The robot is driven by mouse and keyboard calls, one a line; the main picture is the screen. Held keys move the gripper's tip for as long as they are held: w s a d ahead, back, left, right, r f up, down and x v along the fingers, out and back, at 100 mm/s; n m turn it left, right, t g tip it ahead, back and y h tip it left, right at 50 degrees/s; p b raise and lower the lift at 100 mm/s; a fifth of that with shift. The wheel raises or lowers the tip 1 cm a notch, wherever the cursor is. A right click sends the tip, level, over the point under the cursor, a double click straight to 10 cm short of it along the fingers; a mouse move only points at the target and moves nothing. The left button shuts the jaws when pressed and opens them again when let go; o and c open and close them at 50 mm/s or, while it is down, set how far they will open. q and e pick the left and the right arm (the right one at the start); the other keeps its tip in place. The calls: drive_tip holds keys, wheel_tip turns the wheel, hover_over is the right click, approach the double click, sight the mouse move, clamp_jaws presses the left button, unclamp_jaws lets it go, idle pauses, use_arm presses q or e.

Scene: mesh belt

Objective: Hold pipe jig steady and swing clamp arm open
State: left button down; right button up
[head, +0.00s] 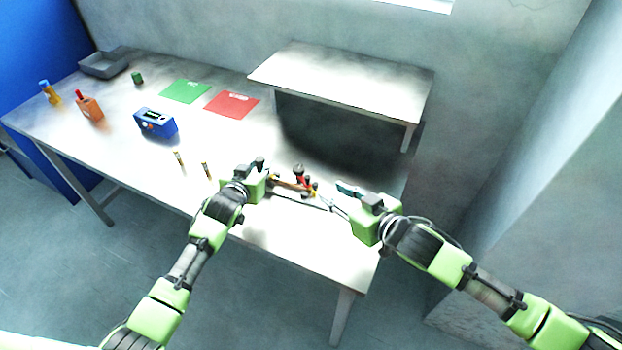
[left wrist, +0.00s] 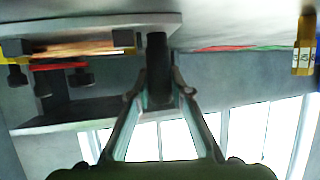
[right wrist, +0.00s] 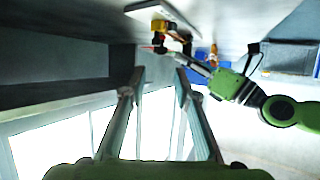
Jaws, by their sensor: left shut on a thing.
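The pipe jig (head: 297,186) lies on the white table between my two grippers, with a red and black clamp part (head: 299,171) on top. In the left wrist view the jig's pale base (left wrist: 90,24) carries a copper-coloured pipe (left wrist: 75,48) and red and black clamp parts. My left gripper (left wrist: 160,92) is shut on a dark upright block at the end of the jig. My right gripper (right wrist: 160,76) is open and empty, to the right of the jig and apart from it. The jig (right wrist: 165,28) shows beyond its fingertips in the right wrist view.
A raised white shelf (head: 345,78) stands behind the jig. A blue device (head: 155,122), green mat (head: 185,91), red mat (head: 232,103), orange bottle-like item (head: 90,108) and grey tray (head: 104,64) lie to the left. The table's front edge is close to my grippers.

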sight(309, 178)
drive_tip(key=x, duration=1.1)
drive_tip(key=shift+w+a, duration=0.1)
drive_tip(key=shift+a, duration=0.1)
clamp_jaws()
